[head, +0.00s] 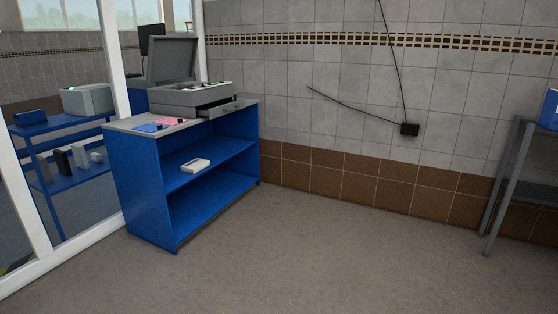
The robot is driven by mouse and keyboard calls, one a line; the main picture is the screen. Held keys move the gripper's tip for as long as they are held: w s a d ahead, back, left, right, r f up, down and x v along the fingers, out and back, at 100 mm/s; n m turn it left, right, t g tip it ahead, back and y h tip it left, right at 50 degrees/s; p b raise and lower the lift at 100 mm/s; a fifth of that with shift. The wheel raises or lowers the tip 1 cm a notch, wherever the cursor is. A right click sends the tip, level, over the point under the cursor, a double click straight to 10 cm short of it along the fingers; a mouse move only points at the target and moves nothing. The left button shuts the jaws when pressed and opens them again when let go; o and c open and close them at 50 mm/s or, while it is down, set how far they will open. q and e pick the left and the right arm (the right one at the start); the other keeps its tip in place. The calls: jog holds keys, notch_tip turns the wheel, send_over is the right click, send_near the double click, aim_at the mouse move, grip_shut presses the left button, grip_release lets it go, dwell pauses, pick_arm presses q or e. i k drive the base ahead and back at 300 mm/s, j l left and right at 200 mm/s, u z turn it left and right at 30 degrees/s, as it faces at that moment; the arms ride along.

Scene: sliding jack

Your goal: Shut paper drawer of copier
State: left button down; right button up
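A grey copier (192,98) stands on top of a blue shelf unit in the left half of the head view. Its lid (172,60) is raised. The paper drawer (221,107) sticks out from the front of the copier, low on its right part, so it stands open. Neither of my grippers is in view.
The blue shelf unit (137,182) has a grey top with red and blue flat items beside the copier. A small white device (195,165) lies on its middle shelf. A metal rack (506,185) stands at the right edge. The floor (330,250) in front is clear. A glass partition with white posts is at left.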

aim_at(214, 110)
jog(key=i, duration=2.65)
